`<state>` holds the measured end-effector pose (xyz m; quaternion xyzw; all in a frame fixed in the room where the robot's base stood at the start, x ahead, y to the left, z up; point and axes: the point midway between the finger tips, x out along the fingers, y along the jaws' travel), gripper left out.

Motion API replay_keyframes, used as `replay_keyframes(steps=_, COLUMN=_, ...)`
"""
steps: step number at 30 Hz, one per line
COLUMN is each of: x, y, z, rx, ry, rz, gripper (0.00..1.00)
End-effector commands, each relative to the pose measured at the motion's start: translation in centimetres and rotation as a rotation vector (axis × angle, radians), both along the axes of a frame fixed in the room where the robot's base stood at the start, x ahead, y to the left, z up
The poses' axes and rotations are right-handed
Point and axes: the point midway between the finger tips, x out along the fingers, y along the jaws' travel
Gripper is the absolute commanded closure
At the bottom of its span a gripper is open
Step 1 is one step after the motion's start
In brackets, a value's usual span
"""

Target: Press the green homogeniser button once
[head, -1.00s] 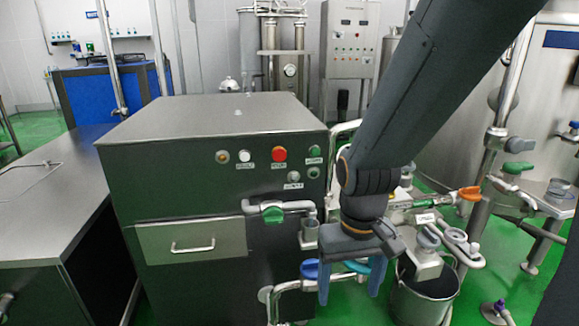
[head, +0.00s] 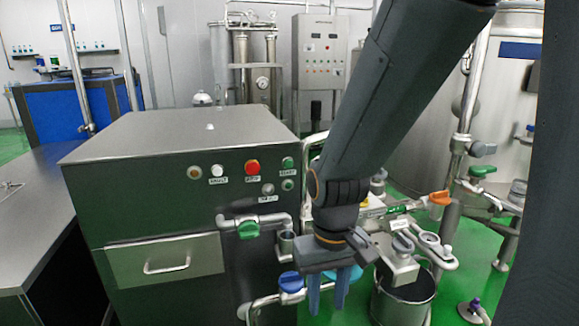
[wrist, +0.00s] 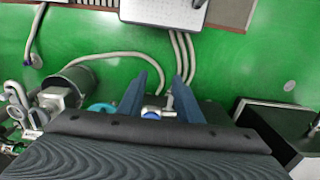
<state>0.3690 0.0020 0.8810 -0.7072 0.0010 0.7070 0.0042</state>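The homogeniser is a dark green steel cabinet (head: 165,215) in the left and middle of the head view. On the upper right of its front is a green button (head: 288,162) with a small label under it that appears to read START. My gripper (head: 327,300) points down, empty, below and to the right of these buttons, apart from the panel. Its two blue fingers have a gap between them, also seen in the wrist view (wrist: 160,80). No panel button shows in the wrist view.
A red button (head: 251,167), a white button (head: 217,170) and a grey one share the panel. A pipe with a green valve handle (head: 248,229) juts out below. A blue-handled valve (head: 291,282) and a steel bucket (head: 402,308) flank my gripper. Green floor lies right.

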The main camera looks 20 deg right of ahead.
Motion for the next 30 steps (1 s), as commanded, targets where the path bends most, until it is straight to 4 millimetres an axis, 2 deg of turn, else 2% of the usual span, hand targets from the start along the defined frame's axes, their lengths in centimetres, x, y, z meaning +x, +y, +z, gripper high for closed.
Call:
replay_keyframes(steps=1, x=0.0, y=0.0, z=0.0, rx=0.0, ry=0.0, rz=0.0, gripper=0.77)
replay_keyframes(steps=5, x=0.0, y=0.0, z=0.0, rx=0.0, ry=0.0, rz=0.0, gripper=0.99)
replay_keyframes(steps=6, x=0.0, y=0.0, z=0.0, rx=0.0, ry=0.0, rz=0.0, gripper=1.0)
replay_keyframes(steps=30, x=0.0, y=0.0, z=0.0, rx=0.0, ry=0.0, rz=0.0, gripper=1.0)
